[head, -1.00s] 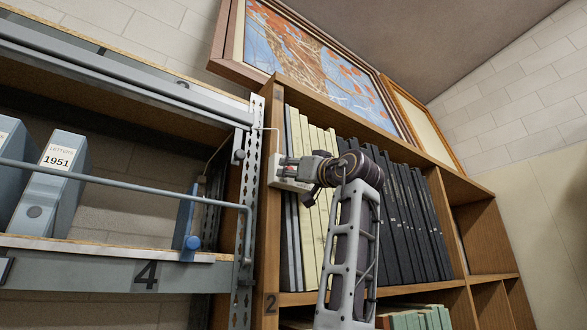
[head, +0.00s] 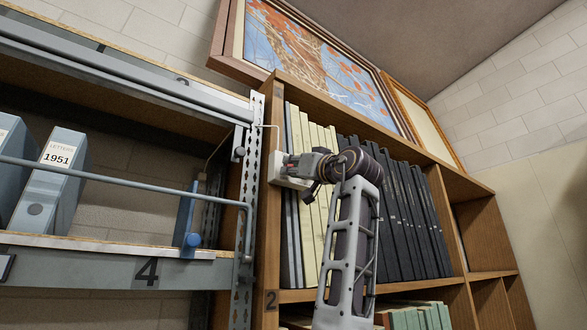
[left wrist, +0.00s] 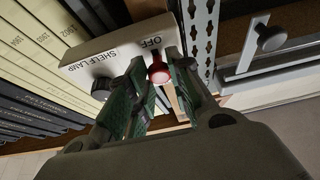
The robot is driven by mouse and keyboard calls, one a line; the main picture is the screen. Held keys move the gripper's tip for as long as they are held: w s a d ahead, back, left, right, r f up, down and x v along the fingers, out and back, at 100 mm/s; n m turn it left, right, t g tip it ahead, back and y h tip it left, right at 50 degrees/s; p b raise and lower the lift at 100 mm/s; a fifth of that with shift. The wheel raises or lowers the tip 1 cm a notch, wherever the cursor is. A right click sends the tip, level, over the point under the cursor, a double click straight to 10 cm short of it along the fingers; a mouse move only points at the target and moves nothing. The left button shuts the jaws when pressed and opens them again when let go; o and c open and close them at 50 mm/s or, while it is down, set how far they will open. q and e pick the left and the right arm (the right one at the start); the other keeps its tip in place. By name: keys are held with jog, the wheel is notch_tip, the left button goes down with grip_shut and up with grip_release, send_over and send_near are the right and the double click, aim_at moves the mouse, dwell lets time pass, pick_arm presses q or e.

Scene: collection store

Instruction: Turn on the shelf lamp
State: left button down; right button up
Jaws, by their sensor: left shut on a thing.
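The shelf lamp's switch box (head: 291,184) is a pale box on the front upright of the wooden bookcase. In the left wrist view the box (left wrist: 84,69) reads "SHELF LAMP", with "OFF" beside a red-tipped lever (left wrist: 158,72). A dark round knob (left wrist: 101,88) is at its other end. My left gripper (head: 287,166) is at the box. In the left wrist view its green-padded fingers (left wrist: 156,86) are closed about the lever, with the red tip showing between them. My right gripper is not in view.
The wooden bookcase (head: 270,235) holds pale and black volumes (head: 400,215). A grey metal rack (head: 95,268) with a rail stands close at the left, with blue-grey file boxes (head: 48,185). Framed pictures (head: 310,55) stand on top of the bookcase.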

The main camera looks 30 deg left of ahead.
pick_arm(q)
notch_tip(320, 180, up, 3)
jog(key=shift+s+r, duration=0.1)
jog(key=shift+r, duration=0.05)
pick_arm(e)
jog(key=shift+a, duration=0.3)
pick_arm(q)
jog(key=c, duration=1.3)
grip_release()
jog(key=v, duration=1.2)
jog(key=shift+d, duration=0.1)
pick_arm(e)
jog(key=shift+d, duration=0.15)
